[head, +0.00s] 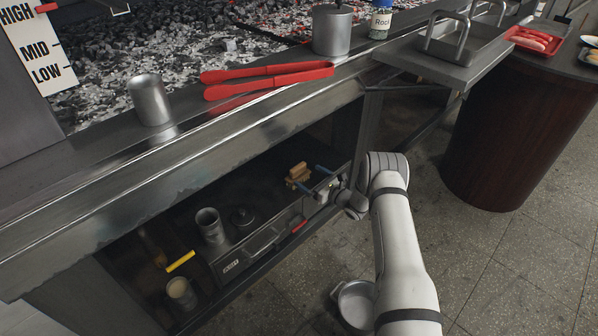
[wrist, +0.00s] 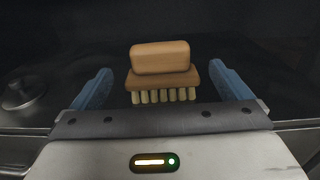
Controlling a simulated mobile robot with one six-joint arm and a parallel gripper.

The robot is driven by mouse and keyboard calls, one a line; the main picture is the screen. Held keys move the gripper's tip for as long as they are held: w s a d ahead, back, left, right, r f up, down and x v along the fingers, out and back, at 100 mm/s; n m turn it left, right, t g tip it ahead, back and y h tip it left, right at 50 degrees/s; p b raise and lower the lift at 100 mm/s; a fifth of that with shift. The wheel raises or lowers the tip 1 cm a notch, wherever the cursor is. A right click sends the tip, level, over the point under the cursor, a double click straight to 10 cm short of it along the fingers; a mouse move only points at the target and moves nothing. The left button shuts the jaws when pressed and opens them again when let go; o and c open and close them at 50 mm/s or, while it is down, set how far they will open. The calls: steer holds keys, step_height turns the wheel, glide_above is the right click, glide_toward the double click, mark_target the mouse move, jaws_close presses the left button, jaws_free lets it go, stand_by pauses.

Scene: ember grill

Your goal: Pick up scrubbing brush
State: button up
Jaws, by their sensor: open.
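The scrubbing brush (head: 298,175) has a tan block handle and pale bristles. It sits on the dark shelf inside the cabinet under the grill. In the wrist view the brush (wrist: 161,75) stands bristles down, centred ahead of my gripper. My gripper (head: 315,177) reaches into the cabinet opening from the right with its blue fingers apart. In the wrist view the open gripper (wrist: 158,90) has one finger on each side of the brush, with a gap on both sides. Nothing is held.
A metal cup (head: 209,225) and a dark round lid (head: 242,215) stand left of the brush on the shelf. The grill ledge (head: 180,150) overhangs the opening. Red tongs (head: 265,78) lie on the ledge. A pot (head: 355,305) is on the floor.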

mark_target(300, 170)
steer(key=x, duration=0.2)
steer(key=b+x, duration=0.1)
steer(key=x, duration=0.1)
steer(key=b+x, duration=0.1)
steer(key=x, duration=0.2)
steer(key=shift+r, duration=0.3)
steer(key=shift+c, duration=0.6)
steer(key=c, duration=1)
